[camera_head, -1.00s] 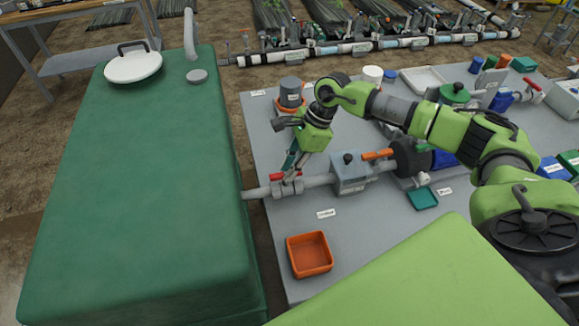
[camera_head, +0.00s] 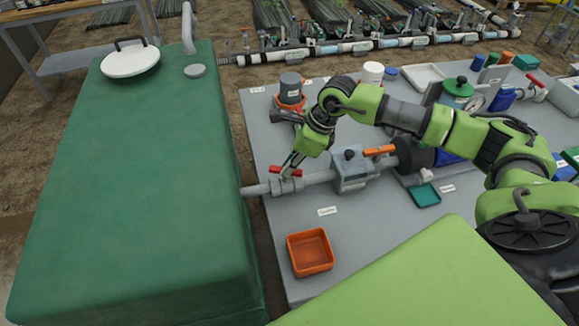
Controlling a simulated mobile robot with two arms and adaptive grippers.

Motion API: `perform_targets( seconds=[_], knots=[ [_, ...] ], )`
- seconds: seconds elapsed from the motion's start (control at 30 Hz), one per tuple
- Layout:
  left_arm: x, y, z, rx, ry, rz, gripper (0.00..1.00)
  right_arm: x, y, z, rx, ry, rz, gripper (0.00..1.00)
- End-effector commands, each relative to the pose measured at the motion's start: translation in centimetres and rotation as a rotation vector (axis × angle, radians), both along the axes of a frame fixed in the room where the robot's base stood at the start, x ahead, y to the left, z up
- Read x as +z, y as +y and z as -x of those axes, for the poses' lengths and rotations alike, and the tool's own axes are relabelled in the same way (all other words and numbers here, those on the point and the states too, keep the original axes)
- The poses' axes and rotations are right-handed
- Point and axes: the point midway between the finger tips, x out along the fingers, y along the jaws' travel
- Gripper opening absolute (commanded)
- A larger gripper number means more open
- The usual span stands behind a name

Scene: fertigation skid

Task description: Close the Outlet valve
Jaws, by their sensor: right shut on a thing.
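A valve with a red handle (camera_head: 276,170) sits on the grey pipe (camera_head: 318,178) beside the green tank. Its handle looks roughly in line with the pipe. I cannot read a label naming it. My right gripper (camera_head: 290,167) reaches down from above and is shut on the red handle; its fingers hide part of it. Another red-handled valve (camera_head: 536,82) stands at the far right, apart from the gripper. My left gripper is not in view.
A large green tank (camera_head: 130,190) with a white lid (camera_head: 130,60) fills the left. On the grey bench are an orange tray (camera_head: 310,252), a grey box with an orange lever (camera_head: 379,151), a teal tray (camera_head: 425,195) and a grey-capped container (camera_head: 291,88).

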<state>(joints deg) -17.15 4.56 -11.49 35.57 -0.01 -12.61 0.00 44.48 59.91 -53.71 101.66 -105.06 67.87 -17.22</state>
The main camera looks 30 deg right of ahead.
Motion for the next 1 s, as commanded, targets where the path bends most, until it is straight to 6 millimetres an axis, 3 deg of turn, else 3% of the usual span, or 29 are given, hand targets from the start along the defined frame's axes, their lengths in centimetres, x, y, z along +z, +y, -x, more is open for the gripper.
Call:
perform_targets(
  seconds=[1.0],
  knots=[
    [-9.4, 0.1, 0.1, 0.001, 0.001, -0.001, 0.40, -0.2, 0.9, 0.2, -0.936, -0.003, -0.003, 0.00]
  ],
)
